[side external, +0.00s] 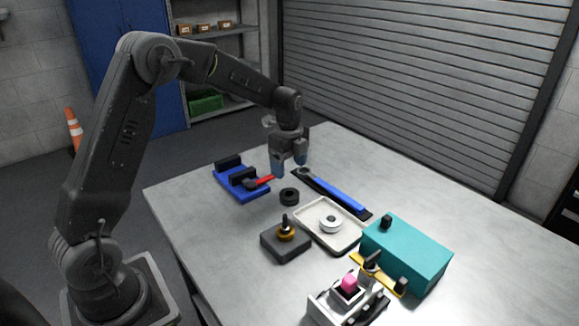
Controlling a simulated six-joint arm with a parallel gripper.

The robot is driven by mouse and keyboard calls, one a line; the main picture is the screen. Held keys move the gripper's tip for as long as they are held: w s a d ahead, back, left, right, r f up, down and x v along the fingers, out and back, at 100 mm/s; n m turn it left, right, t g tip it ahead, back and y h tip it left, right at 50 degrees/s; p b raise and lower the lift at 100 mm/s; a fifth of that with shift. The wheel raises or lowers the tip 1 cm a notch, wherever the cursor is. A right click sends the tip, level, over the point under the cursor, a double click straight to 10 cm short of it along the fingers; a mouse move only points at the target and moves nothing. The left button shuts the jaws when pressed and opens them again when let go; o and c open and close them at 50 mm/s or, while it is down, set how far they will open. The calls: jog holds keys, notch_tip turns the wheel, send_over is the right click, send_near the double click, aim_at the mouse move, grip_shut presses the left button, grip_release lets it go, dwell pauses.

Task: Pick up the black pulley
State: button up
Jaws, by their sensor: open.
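The black pulley (289,196) appears to be the small dark ring lying on the grey table, near the middle of the side view. My gripper (290,168) points down above the table, a little behind and above this ring. Its blue-tipped fingers are apart, with nothing seen between them. The gripper does not touch the ring.
A blue fixture (243,186) with a red handle (262,181) is left of the ring. A blue bar tool (338,192) lies to its right. A white tray (347,245) holds a silver disc (330,223). A dark block (287,246) with a brass post and a teal box (420,252) stand nearer.

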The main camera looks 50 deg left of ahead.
aim_at(290, 192)
jog(key=shift+m, duration=0.4)
jog(key=shift+w+a+f, duration=0.1)
jog(key=shift+f, duration=1.65)
jog(key=shift+w+a+f, duration=0.1)
jog(key=shift+a+f, duration=0.05)
jog(key=shift+f, duration=1.6)
jog(key=shift+w+a+f, duration=0.1)
jog(key=shift+f, duration=1.65)
jog(key=shift+r, duration=0.1)
jog(key=c, duration=0.6)
jog(key=shift+r, duration=4)
